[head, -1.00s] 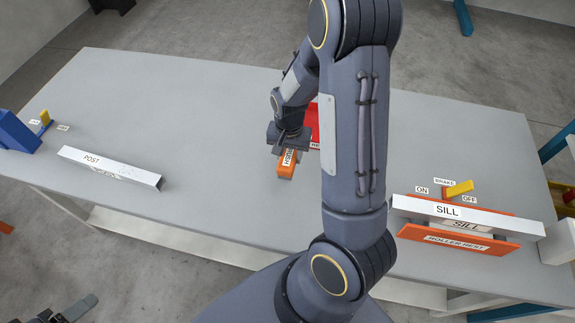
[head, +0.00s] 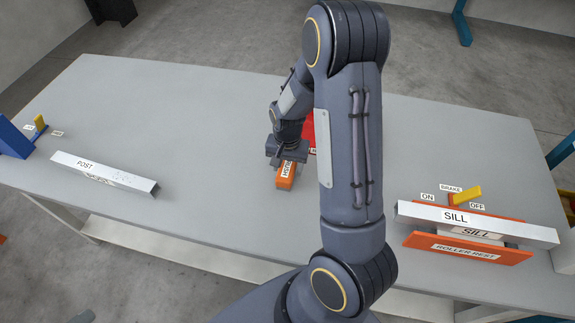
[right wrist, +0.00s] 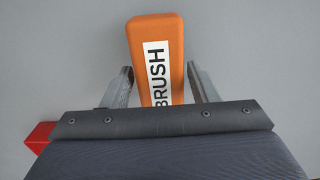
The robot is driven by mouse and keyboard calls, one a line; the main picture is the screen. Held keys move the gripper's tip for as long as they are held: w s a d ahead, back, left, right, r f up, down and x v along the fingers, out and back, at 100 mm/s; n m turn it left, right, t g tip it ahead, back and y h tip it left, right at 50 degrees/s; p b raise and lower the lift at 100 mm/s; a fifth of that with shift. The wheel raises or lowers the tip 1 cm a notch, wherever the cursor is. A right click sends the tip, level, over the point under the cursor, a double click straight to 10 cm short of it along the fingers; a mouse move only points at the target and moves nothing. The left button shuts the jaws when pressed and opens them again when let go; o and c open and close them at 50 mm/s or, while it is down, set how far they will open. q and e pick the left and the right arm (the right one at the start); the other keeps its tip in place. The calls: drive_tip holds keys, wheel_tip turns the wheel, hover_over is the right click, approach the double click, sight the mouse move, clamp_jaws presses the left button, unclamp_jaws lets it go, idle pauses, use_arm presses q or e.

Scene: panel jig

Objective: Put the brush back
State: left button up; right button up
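The orange brush (head: 286,176) lies on the grey table near its middle, with a white BRUSH label on top. In the right wrist view the brush (right wrist: 155,45) sits between the fingers of my right gripper (right wrist: 162,85), with a gap on each side. My right gripper (head: 287,160) is open around the brush's far end, low over the table. A red item (head: 308,130) lies just behind, mostly hidden by my right arm; its corner shows in the right wrist view (right wrist: 38,135). Only a sliver of my left gripper (head: 84,317) shows at the bottom left edge.
A white POST bar (head: 105,172) lies at left, near a blue block (head: 14,138) with a yellow lever (head: 40,122). At right a SILL bar (head: 500,224) lies over the orange roller rest (head: 470,250), with a yellow brake lever (head: 467,194) behind. The table between is clear.

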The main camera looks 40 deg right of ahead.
drive_tip(key=shift+o, duration=0.6)
drive_tip(key=shift+r+p, duration=0.5)
drive_tip(key=shift+r, duration=0.05)
wheel_tip(320, 180, up, 10)
drive_tip(key=p, duration=0.8)
wheel_tip(320, 180, up, 9)
drive_tip(key=n+t+y, duration=0.2)
hover_over(287, 165)
drive_tip(key=s+a, duration=0.3)
drive_tip(key=a, duration=0.1)
drive_tip(key=s+a+r+n+t, duration=0.2)
drive_tip(key=s+a+r+n, duration=0.1)
drive_tip(key=s, duration=0.4)
drive_tip(key=s+a+r+n+t+y, duration=0.1)
drive_tip(key=s+a+r+n, duration=0.2)
drive_tip(key=s+a+r, duration=0.3)
drive_tip(key=shift+s+r+n+t+y, duration=0.3)
drive_tip(key=shift+s+r+t, duration=0.15)
drive_tip(key=shift+r, duration=0.3)
